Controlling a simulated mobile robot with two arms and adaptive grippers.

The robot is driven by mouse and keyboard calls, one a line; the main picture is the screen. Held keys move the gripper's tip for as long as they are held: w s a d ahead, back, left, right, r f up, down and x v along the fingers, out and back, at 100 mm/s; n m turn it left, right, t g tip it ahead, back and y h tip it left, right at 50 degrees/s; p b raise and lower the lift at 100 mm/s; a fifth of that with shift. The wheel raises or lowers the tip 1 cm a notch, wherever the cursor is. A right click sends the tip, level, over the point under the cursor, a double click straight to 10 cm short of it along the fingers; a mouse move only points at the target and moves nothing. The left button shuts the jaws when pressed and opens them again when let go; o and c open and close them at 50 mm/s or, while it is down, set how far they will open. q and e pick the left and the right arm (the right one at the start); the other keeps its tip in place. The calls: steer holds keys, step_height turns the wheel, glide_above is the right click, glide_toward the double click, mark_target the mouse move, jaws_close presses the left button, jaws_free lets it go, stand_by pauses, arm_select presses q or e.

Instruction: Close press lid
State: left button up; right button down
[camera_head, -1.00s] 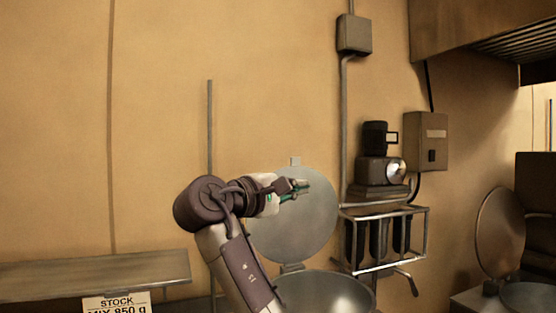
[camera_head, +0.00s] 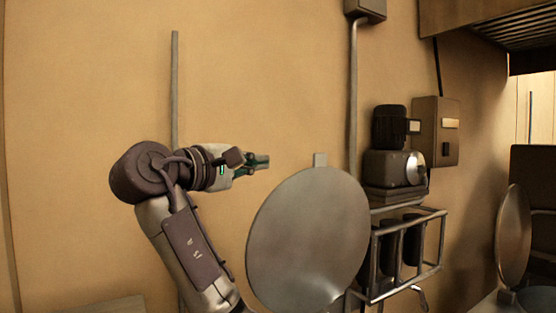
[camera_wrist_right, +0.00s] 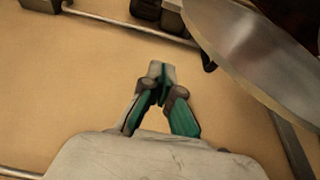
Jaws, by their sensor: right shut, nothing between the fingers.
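My right gripper (camera_head: 262,161) is shut and empty. In the picture it is up and to the left of the lid, apart from it. In the right wrist view the closed fingertips (camera_wrist_right: 160,72) have nothing between them, and a grey metal disc, seemingly the lid (camera_wrist_right: 262,62), fills the upper right. The lid's lower edge and what it hinges on are out of frame. My left gripper is not in view.
A wire rack (camera_head: 405,255) hangs on the wall right of the lid, with a dark machine (camera_head: 395,165) above it. A wall box (camera_head: 436,130) is beside that. A second round disc (camera_head: 512,235) stands at far right.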

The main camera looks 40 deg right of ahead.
steer(key=d+p, duration=0.2)
steer(key=d, duration=0.1)
steer(key=s+d+p, duration=0.1)
steer(key=d+p, duration=0.1)
steer(key=d, duration=0.1)
steer(key=d+p, duration=0.3)
steer(key=shift+s+d+r, duration=0.2)
steer(key=shift+d+r, duration=0.05)
steer(key=shift+s+a, duration=0.15)
steer(key=shift+s, duration=0.2)
steer(key=shift+s+a, duration=0.1)
steer(key=shift+s, duration=0.1)
steer(key=shift+f, duration=0.15)
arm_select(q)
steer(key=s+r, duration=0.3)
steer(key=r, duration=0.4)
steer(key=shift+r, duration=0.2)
arm_select(e)
steer(key=shift+w, duration=0.1)
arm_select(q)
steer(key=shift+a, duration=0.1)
arm_select(e)
steer(key=shift+d, duration=0.2)
